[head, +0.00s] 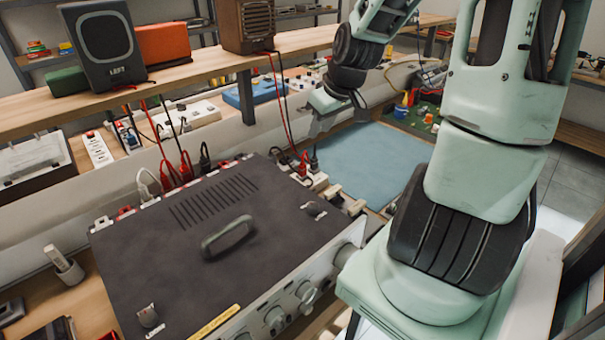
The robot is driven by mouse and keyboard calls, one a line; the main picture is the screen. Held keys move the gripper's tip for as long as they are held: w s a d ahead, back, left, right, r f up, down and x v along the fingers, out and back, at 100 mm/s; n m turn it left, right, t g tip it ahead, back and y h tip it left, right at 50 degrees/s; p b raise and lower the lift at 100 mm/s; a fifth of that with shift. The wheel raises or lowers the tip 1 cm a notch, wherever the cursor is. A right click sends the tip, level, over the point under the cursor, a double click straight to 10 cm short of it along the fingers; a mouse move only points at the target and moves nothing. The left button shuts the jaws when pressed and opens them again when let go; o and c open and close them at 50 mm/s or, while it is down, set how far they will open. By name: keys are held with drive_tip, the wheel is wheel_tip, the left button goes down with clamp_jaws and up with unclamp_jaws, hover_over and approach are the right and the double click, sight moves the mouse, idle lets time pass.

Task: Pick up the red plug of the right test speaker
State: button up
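The right test speaker (248,25) is a brown wooden box on the upper shelf. A red and a dark lead hang from it to the back right corner of the dark amplifier (150,245). A red plug (303,164) stands there beside black plugs (314,160); it is small and partly crowded by leads. My gripper (317,126) is above and slightly right of these plugs, pointing down. Its fingers are small and seen side-on, so I cannot tell their opening or any contact.
A black speaker (103,45) stands on the upper shelf (200,70), with red and black leads to more plugs (186,165) at the amplifier's back edge. A blue box (253,92) sits behind.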

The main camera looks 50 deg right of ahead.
drive_tip(key=b, duration=0.5)
hover_over(302, 165)
drive_tip(key=s, duration=0.3)
wheel_tip(302, 165, down, 10)
drive_tip(key=shift+w+a+r, duration=0.1)
drive_tip(key=shift+w, duration=0.05)
drive_tip(key=shift+b+x, duration=0.4)
drive_tip(key=shift+x, duration=2.65)
drive_tip(key=shift+w+r, duration=0.1)
clamp_jaws()
